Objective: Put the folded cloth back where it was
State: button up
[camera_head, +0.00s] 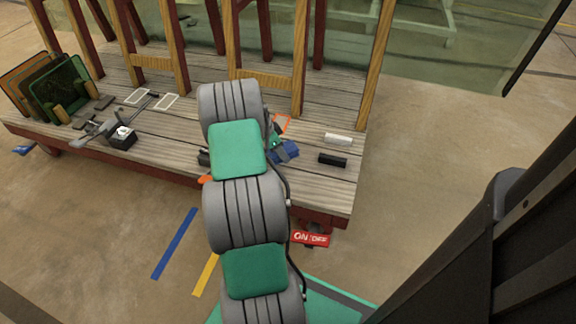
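A small blue, folded-looking piece (287,151), perhaps the folded cloth, is at the right of my arm over the wooden deck (317,181). Dark and green bits adjoin it, and my arm hides part of this area. I cannot tell whether the blue piece lies on the deck or is held. An orange-red outlined rectangle (282,124) is just behind it, partly covered. My grey and green arm rises through the middle of the picture. My gripper is hidden behind the arm, and its fingers cannot be made out.
A white block (338,139) and a black block (332,160) lie at the deck's right. A black box (122,138), grey tools and white outlined rectangles (138,96) are at left, near upright panels (60,88). Wooden posts (301,57) stand along the back.

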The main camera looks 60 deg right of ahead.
jog(key=b, duration=0.1)
send_over(291, 165)
jog(key=w+a, duration=0.1)
jog(key=a, duration=0.1)
notch_tip(291, 165, down, 4)
jog(key=shift+d+f, duration=0.1)
jog(key=shift+f, duration=0.1)
jog(key=shift+s+d+f+b, duration=0.15)
jog(key=shift+f+b, duration=0.5)
jog(key=shift+f, duration=0.35)
jog(key=shift+w+d+f+b, duration=0.1)
jog(key=shift+f+b, duration=0.5)
jog(key=shift+f, duration=0.4)
jog(key=o, duration=1.3)
